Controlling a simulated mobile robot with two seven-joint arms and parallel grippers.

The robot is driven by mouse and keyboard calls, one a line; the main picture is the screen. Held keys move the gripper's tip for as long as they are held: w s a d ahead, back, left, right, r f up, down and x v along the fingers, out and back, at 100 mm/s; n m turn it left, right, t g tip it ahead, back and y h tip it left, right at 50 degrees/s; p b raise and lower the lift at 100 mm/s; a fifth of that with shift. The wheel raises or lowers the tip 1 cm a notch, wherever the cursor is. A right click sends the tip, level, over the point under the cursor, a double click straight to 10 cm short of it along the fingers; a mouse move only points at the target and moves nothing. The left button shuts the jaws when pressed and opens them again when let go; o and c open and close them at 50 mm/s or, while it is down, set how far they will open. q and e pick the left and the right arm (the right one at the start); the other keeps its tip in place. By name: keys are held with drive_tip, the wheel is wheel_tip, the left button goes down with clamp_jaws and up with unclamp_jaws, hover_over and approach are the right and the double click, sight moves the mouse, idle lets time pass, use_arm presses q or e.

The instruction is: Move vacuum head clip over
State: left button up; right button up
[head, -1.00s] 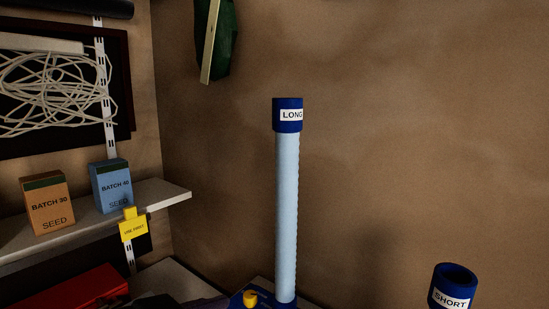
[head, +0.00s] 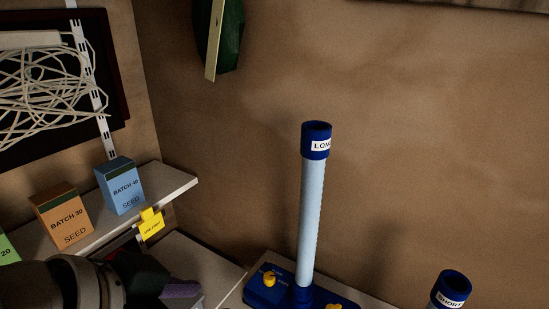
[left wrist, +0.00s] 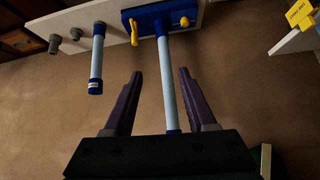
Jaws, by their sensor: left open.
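A tall light-blue tube (head: 311,210) with a dark blue collar labelled LONG stands upright on a blue base (head: 268,293) with yellow clips (head: 269,278). A second blue collar labelled SHORT (head: 452,290) is at the lower right, cut by the frame edge. A yellow tag clip (head: 151,224) sits on the shelf edge below the blue seed box. My left gripper (head: 182,289) is low at the left of the base. In the left wrist view its purple fingers (left wrist: 160,72) are open, with the long tube (left wrist: 168,90) showing between them; contact cannot be told. My right gripper is out of view.
A shelf (head: 175,186) holds an orange seed box (head: 62,217) and a blue seed box (head: 120,186). Wound white cord (head: 40,72) hangs above. A green thing (head: 228,40) hangs on the wall.

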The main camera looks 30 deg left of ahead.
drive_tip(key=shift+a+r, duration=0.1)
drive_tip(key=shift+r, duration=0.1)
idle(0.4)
